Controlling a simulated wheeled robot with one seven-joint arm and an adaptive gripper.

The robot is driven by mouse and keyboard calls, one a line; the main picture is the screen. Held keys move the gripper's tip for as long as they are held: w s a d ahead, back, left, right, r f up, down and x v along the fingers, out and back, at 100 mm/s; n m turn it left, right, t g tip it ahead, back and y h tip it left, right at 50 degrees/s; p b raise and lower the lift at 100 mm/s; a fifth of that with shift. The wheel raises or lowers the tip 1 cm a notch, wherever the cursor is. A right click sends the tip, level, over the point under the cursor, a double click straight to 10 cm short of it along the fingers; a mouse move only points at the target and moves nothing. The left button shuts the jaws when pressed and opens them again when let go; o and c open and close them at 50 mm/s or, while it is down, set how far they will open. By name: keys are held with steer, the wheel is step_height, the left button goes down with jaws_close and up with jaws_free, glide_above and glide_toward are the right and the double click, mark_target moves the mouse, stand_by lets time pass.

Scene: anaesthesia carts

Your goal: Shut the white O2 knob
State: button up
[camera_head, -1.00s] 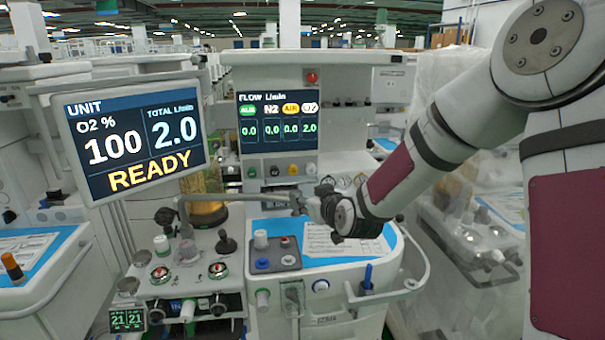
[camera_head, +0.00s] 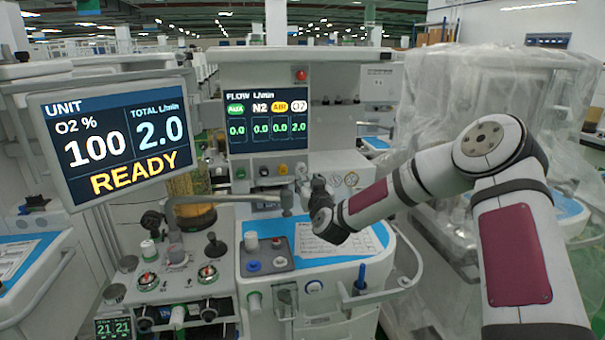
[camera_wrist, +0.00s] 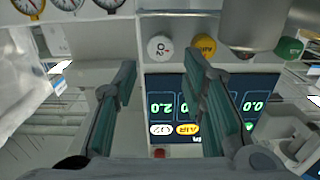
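The white O2 knob (camera_wrist: 160,47) sits on the light panel, rightmost in its row in the head view and seen upside down in the wrist view. My gripper (camera_wrist: 162,62) is open and empty, with one finger to each side of the knob in the picture. The fingers appear apart from it. In the head view my gripper (camera_head: 308,184) is just in front of the knob row, beside the O2 knob's place. The flow display (camera_head: 267,122) reads 2.0 under O2 and 0.0 under the others.
The yellow AIR knob (camera_wrist: 204,46) is close beside my right-hand finger in the wrist view. A green knob (camera_wrist: 289,49) is farther right. Gauges (camera_wrist: 67,4) are at upper left. The unit screen (camera_head: 122,142) reads O2 100, total 2.0, READY. A blue-topped work surface (camera_head: 340,246) lies below my arm.

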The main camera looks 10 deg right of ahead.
mark_target(302, 170)
steer(key=w, duration=0.7)
steer(key=shift+b, duration=0.3)
steer(key=shift+s, duration=0.1)
steer(key=c, duration=0.9)
